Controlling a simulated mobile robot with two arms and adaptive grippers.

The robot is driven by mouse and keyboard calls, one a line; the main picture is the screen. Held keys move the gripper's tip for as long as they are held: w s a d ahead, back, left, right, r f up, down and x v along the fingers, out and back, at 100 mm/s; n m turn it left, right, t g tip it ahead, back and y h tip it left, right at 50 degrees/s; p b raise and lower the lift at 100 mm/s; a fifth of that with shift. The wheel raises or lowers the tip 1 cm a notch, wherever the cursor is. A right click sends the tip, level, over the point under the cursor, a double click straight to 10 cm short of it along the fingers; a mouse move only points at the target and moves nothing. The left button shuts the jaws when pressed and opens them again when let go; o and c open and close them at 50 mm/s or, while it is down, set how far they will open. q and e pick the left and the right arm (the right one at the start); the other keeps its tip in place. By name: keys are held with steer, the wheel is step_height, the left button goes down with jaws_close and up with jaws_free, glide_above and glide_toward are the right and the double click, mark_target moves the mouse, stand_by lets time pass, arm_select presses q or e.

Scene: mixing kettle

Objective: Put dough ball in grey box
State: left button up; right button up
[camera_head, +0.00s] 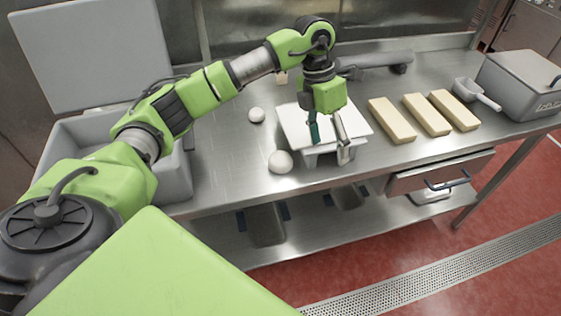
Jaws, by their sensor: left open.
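A round white dough ball (281,162) lies on the steel table near its front edge. My right gripper is not in view.
Several pale dough blocks (392,120) lie on the right of the table. A scoop (478,93) and a closed grey container (522,84) stand at the far right. A grey cylinder-like tool (375,60) lies at the back. The steel between box and dough balls is clear.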

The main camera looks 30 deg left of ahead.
mark_target(281, 155)
arm_select(q)
steer(key=a+r+n+y, duration=0.1)
steer(key=a+r+y, duration=0.2)
steer(key=a, duration=0.7)
steer(key=shift+g+y, duration=0.3)
steer(key=shift+g, duration=0.2)
steer(key=f, duration=0.2)
steer(key=s+f+p, duration=0.1)
steer(key=f, duration=0.2)
steer(key=s+a+f, duration=0.1)
steer(key=f, duration=0.1)
steer(key=shift+f, duration=0.4)
steer(key=f+p, duration=0.2)
steer(key=f, duration=0.1)
steer(key=f+p, duration=0.1)
steer(key=shift+s+a+f, duration=0.35)
steer(key=shift+s+f, duration=0.05)
steer(key=shift+f, duration=0.3)
steer(key=c, duration=1.3)
steer(key=shift+c, duration=0.6)
steer(key=shift+r, duration=0.1)
